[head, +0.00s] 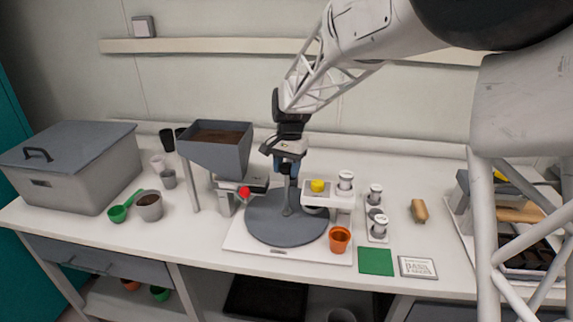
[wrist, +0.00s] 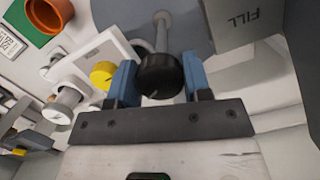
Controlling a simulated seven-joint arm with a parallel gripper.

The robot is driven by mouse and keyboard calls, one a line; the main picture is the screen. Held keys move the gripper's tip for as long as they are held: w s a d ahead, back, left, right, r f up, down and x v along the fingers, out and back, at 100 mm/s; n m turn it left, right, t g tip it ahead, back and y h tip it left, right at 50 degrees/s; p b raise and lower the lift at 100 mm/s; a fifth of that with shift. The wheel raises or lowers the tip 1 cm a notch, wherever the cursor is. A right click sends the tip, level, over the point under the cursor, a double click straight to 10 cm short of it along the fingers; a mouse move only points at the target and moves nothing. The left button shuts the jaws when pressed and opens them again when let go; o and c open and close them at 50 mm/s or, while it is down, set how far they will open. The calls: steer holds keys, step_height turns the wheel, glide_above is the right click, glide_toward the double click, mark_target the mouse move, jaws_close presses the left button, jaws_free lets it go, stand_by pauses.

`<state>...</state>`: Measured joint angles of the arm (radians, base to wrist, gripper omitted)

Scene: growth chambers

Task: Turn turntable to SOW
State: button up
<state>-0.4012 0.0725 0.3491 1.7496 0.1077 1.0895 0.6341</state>
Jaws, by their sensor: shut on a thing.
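The turntable (head: 262,228) is a grey disc on a white base, in the middle of the bench in the head view. Part of its disc (wrist: 200,30) shows at the top of the wrist view. A post with a black knob (wrist: 160,72) stands on it. My gripper (head: 288,178) is over the disc. In the wrist view, its blue fingers (wrist: 158,82) are shut on the knob from both sides. A grey block labelled FILL (wrist: 240,20) shows beside the disc. I cannot see a SOW label.
A soil hopper (head: 216,148) stands behind left of the turntable, near a red button (head: 245,192). A white station with a yellow button (head: 318,186) overhangs its right side. An orange pot (head: 340,239) sits at the base's front right. A green square (head: 376,261) lies further right.

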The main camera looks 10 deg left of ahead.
steer(key=shift+a, duration=0.1)
stand_by(0.3)
steer(key=m, duration=0.5)
steer(key=shift+t+y, duration=0.3)
steer(key=shift+y, duration=0.1)
steer(key=o, duration=0.6)
steer(key=shift+c, duration=0.2)
steer(key=shift+r, duration=0.1)
steer(key=shift+r, duration=3.4)
